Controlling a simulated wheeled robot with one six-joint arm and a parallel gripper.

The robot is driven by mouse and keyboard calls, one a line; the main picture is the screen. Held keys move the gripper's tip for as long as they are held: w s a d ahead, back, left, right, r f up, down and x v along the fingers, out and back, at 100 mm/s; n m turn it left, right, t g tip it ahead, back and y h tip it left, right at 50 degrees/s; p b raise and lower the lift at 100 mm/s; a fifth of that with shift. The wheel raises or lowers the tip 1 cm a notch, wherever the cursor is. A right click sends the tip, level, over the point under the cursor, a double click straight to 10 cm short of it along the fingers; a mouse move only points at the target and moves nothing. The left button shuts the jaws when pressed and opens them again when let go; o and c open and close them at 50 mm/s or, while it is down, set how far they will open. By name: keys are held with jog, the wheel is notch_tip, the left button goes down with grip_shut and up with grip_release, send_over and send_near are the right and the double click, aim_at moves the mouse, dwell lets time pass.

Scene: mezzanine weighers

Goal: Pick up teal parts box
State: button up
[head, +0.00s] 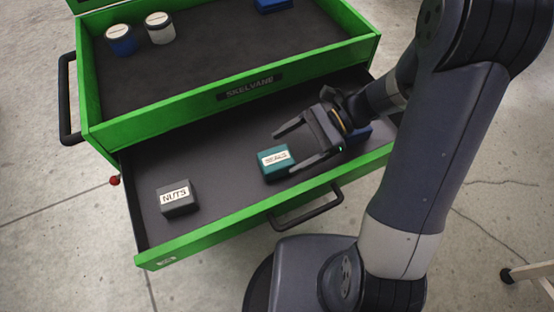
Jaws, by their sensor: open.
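The teal parts box (274,162) sits in the open lower drawer (225,185) of a green tool chest, right of the drawer's middle. It has a white label on top whose text I cannot read clearly. My gripper (282,152) is open, with its two fingers pointing left toward the teal box. One finger shows behind the box and the other at its front right side. I cannot tell whether either finger touches it.
A dark grey box labelled NUTS (176,197) sits at the drawer's left. A blue item (358,131) shows partly behind my gripper. The upper tray (200,85) holds a blue tin (121,40), a white tin (159,28) and a blue object (272,5). The drawer handle (308,211) juts out in front.

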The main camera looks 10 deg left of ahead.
aim_at(284, 155)
jog(key=shift+x, duration=2.8)
jog(key=shift+s+d+f, duration=0.1)
jog(key=shift+d, duration=0.1)
jog(key=shift+c, duration=0.2)
jog(key=c, duration=1.1)
